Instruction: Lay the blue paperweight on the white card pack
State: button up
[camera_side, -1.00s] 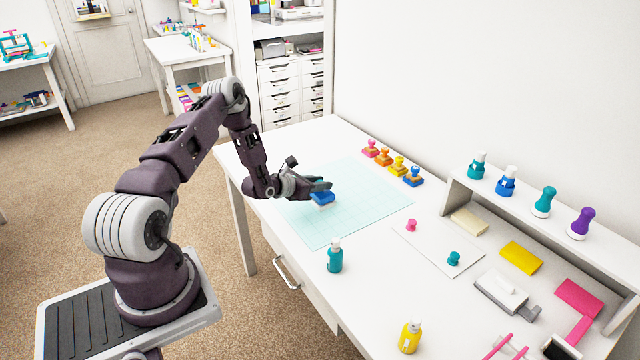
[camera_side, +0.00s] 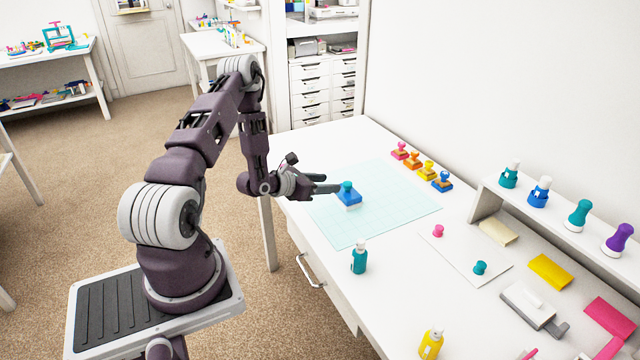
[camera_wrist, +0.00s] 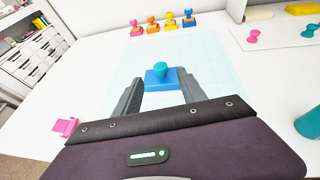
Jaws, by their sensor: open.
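The blue paperweight (camera_side: 348,198) is a blue block with a teal knob on top. In the side view it sits upright on a thin white layer, which looks like the white card pack (camera_side: 352,208), on the pale cutting mat. Little of the pack shows below the block. My gripper (camera_side: 334,184) is open and empty just left of the paperweight, at about knob height. In the wrist view the paperweight (camera_wrist: 160,77) shows just beyond and between my spread fingertips (camera_wrist: 163,88), and the pack cannot be made out there.
The cutting mat (camera_side: 390,210) is otherwise clear. Several stamps (camera_side: 420,166) stand in a row behind it. A teal bottle (camera_side: 359,258) stands at its front corner. A white sheet (camera_side: 460,258) with two small knobs lies to the right, near a raised shelf (camera_side: 560,215).

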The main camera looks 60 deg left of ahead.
jog(key=w+d+r+m+t+h, duration=0.1)
jog(key=w+d+r+m+h, duration=0.1)
jog(key=d+r+m+h, duration=0.4)
jog(key=w+d+r+m+h, duration=0.2)
jog(key=w+d+r, duration=0.1)
jog(key=d+r, duration=0.55)
jog(key=s+d+r+m+g+h, duration=0.3)
jog(key=d+r+m, duration=0.3)
jog(key=d, duration=0.3)
jog(key=s+d+r+m+g+h, duration=0.35)
jog(key=d+r+m, duration=0.25)
jog(key=d, duration=0.2)
jog(key=s+d+r+m+g+y, duration=0.1)
jog(key=s+d+m+g+y, duration=0.15)
jog(key=s+d+m, duration=0.35)
jog(key=s+d+r+m+g+y, duration=0.2)
jog(key=s+d+m+g, duration=0.15)
jog(key=s, duration=0.45)
jog(key=s+a+m+t+y, duration=0.4)
jog(key=s+a+m+y, duration=0.4)
jog(key=s, duration=0.1)
jog(key=shift+s+a, duration=0.2)
jog(key=shift+a, duration=0.15)
